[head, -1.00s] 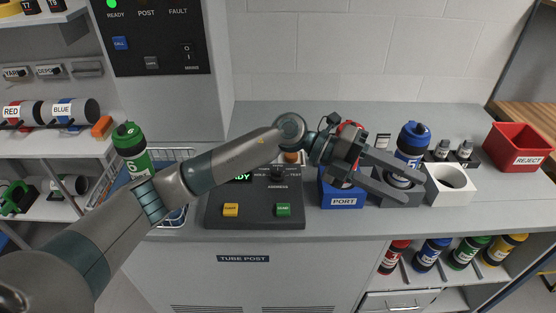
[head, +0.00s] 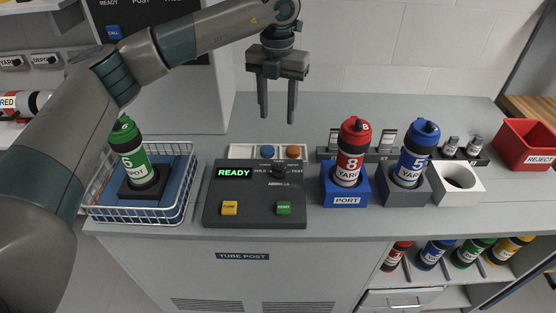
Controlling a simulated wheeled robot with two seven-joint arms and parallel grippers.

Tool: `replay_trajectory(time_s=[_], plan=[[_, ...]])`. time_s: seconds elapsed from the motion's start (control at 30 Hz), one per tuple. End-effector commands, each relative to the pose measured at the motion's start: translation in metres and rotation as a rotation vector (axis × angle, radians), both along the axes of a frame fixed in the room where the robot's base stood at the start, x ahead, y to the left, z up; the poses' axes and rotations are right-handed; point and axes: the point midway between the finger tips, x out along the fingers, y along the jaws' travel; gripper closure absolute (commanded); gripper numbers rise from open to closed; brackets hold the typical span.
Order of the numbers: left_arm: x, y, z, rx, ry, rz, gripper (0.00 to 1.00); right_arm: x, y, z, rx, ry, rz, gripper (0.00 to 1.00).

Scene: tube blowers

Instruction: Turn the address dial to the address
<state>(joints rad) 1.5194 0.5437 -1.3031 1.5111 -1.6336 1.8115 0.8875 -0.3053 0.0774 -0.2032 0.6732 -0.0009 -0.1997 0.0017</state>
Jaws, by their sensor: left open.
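The address dial (head: 279,172) is a small dark knob at the upper right of the dark control panel (head: 254,196). Lettering surrounds it, with "ADDRESS" below; its pointing direction is too small to tell. The panel's display (head: 235,173) reads READY in green. A yellow button (head: 230,208) and a green button (head: 284,208) sit on the panel's front. My left gripper (head: 277,112) is open and empty, fingers pointing down, above and behind the dial and apart from it. My right gripper is not in view.
A red carrier (head: 351,152) marked 8 YARD stands in the blue PORT block (head: 346,188). A blue carrier (head: 414,154) stands in a grey block beside it. A green carrier (head: 133,155) stands in the wire basket (head: 140,214) at left. A red REJECT bin (head: 524,144) is far right.

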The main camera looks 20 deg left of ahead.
Motion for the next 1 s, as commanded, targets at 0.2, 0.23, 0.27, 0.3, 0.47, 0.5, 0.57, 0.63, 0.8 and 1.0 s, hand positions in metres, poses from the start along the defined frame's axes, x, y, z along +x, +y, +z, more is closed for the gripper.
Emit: replay_trajectory(time_s=[0.2,0.23,0.27,0.3,0.47,0.5,0.57,0.63,0.8,1.0], plan=[[0.000,-0.001,-0.001,-0.002,0.001,-0.002,0.56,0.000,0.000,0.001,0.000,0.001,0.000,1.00],[0.000,-0.001,-0.002,-0.002,0.001,-0.002,0.56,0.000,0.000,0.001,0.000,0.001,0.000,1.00],[0.000,-0.001,-0.003,-0.003,0.001,-0.002,0.56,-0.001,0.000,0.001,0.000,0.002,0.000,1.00],[0.000,-0.001,-0.005,-0.003,0.002,-0.002,0.56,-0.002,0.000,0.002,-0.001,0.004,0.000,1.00],[-0.001,-0.001,-0.017,-0.004,0.003,-0.002,0.56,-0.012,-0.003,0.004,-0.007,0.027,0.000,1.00],[-0.001,-0.001,-0.021,-0.003,0.003,-0.003,0.56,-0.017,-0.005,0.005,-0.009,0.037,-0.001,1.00],[-0.001,-0.001,-0.029,-0.004,0.003,-0.003,0.56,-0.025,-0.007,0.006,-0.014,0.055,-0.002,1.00],[-0.001,-0.001,-0.039,-0.003,0.005,-0.003,0.56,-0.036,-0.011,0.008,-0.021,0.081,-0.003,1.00],[-0.001,-0.001,-0.069,-0.004,0.004,-0.003,0.56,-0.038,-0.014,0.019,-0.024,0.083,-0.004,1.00],[-0.001,-0.001,-0.106,-0.004,0.005,-0.002,0.56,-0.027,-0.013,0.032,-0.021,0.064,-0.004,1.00]])
